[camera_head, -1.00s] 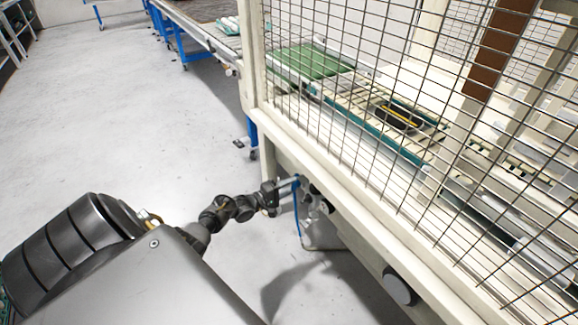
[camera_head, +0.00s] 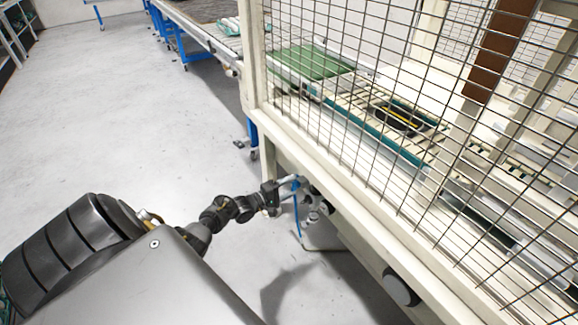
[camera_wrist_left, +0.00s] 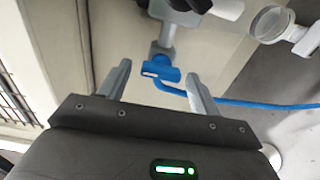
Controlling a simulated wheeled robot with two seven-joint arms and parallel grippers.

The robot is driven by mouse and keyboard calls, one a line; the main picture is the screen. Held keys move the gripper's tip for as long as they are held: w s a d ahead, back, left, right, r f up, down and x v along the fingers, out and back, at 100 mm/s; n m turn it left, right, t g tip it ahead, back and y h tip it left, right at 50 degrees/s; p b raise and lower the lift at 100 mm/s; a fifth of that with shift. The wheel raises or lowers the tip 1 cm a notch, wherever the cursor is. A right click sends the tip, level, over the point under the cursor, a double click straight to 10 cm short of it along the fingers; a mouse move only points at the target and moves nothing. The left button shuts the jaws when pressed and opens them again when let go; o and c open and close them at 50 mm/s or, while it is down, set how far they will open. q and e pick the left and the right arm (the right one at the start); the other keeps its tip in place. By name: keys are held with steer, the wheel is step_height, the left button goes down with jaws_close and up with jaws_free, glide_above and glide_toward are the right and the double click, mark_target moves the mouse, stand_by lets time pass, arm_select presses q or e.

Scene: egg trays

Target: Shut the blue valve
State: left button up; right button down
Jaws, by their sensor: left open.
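The blue valve (camera_wrist_left: 161,73) shows in the left wrist view as a small blue handle on a grey pipe fitting, with a blue hose running off to the right. My left gripper (camera_wrist_left: 158,84) is open, with one finger on each side of the blue valve and a gap to both. In the head view my left gripper (camera_head: 285,190) is at the valve under the machine's frame, beside the blue hose (camera_head: 298,215). The valve itself is mostly hidden there. My right gripper is not in view.
The machine's cream frame beam (camera_head: 350,205) and wire mesh guard (camera_head: 370,90) stand just right of my left arm. A clear round bowl (camera_wrist_left: 270,23) and grey fittings sit beside the valve. The grey floor (camera_head: 130,110) to the left is open.

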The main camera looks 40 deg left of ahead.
arm_select(q)
steer(key=p+v, duration=0.1)
steer(key=v, duration=1)
steer(key=shift+p, duration=0.35)
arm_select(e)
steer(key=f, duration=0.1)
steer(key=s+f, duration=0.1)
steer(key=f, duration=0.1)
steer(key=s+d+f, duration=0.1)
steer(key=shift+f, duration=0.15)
arm_select(q)
steer(key=shift+d, duration=0.1)
